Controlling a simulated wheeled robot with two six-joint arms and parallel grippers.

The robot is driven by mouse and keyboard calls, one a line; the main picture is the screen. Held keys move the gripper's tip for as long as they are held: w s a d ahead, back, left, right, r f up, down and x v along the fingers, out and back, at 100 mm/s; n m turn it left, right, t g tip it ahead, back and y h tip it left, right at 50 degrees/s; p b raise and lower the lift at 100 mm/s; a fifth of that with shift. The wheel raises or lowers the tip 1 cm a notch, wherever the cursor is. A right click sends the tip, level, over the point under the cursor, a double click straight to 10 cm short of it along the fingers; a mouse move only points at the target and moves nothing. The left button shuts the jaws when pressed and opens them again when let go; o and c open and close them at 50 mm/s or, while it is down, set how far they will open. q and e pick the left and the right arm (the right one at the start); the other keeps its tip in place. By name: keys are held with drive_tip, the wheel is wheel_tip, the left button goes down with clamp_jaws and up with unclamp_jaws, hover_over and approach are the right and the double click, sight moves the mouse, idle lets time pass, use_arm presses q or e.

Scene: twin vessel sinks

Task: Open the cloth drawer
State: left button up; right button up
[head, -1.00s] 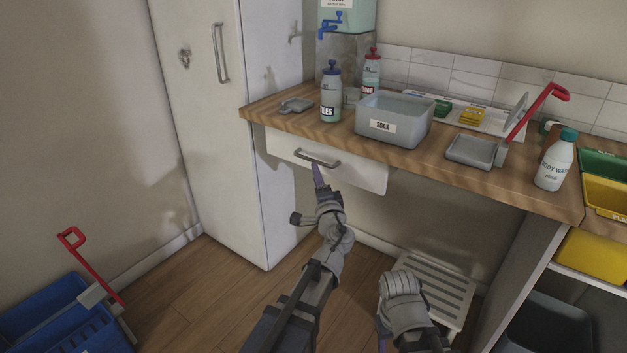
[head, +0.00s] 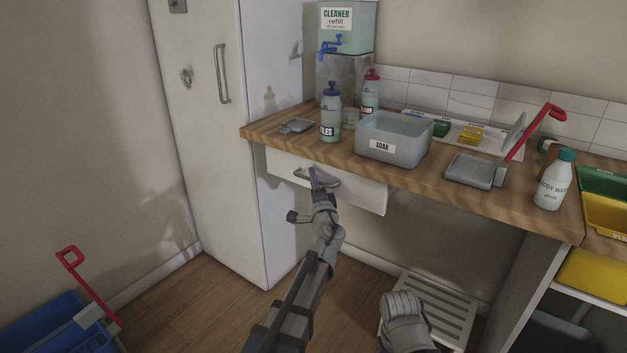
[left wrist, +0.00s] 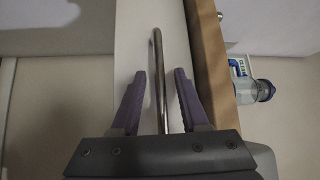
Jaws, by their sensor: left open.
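The cloth drawer's white front (head: 362,195) sits under the wooden counter and looks shut. Its grey bar handle (head: 328,181) is partly covered by my left gripper (head: 314,178). In the left wrist view, the handle (left wrist: 158,75) runs lengthwise between the two purple fingers of my left gripper (left wrist: 158,78). The fingers are open, with a gap on each side of the bar. The drawer front (left wrist: 178,50) lies behind them. My right arm's wrist part shows low in the head view; its fingers cannot be made out.
A tall white cabinet (head: 225,150) stands left of the drawer. A slatted stool (head: 445,305) is below on the right.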

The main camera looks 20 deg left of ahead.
use_arm(q)
drive_tip(key=shift+w, duration=0.1)
drive_tip(key=shift+c, duration=0.2)
clamp_jaws()
idle(1.2)
